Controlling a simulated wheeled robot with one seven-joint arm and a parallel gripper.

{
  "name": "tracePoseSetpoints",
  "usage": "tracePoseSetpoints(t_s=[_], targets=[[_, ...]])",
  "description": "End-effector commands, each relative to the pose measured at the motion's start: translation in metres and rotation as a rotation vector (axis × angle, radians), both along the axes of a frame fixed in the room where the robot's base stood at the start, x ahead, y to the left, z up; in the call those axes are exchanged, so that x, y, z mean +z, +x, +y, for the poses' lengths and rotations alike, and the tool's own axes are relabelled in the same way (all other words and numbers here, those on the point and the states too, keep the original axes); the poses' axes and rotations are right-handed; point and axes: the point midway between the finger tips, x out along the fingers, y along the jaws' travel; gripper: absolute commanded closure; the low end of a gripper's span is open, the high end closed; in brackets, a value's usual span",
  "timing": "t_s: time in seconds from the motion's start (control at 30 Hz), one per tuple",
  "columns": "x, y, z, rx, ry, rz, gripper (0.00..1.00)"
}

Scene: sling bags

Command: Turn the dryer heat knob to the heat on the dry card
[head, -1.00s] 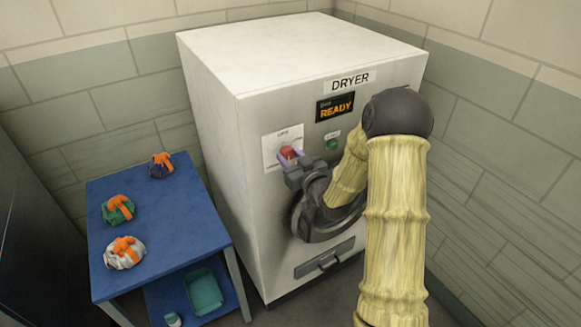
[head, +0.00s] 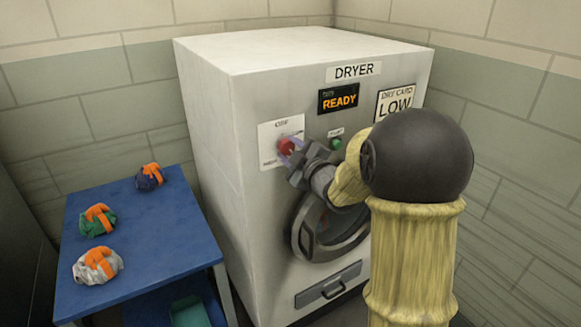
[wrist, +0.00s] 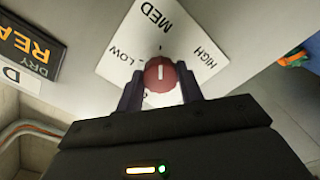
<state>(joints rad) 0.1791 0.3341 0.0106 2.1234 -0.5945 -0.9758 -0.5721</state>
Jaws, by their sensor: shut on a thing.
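The red heat knob (head: 286,146) sits on a white dial plate (head: 268,151) on the dryer front (head: 250,205). The dry card (head: 396,103) reads LOW. In the wrist view, my gripper (wrist: 160,90) is shut on the knob (wrist: 159,72), a dark finger on each side. The knob's white mark stands upright in that picture, roughly in line with MED. The dial plate (wrist: 185,40) shows LOW at left, MED at top and HIGH at right; its lower part is hidden by my gripper. In the head view my gripper (head: 290,152) reaches the knob from the lower right.
A green button (head: 336,144) is just right of the knob, under the READY display (head: 339,98). The round dryer door (head: 305,232) is below my gripper. A blue table (head: 150,235) at left holds three strapped bags.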

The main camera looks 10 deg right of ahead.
Motion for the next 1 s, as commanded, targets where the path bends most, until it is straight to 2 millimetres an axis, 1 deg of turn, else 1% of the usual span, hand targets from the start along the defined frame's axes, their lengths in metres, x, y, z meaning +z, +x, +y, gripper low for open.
tracePoseSetpoints(t_s=[0.03, 1.0], targets=[[-0.0078, -0.0003, 0.0007, 0.002, -0.043, -0.017, 0.86], [-0.0061, 0.0, 0.0007, 0.001, -0.905, -0.295, 0.86]])
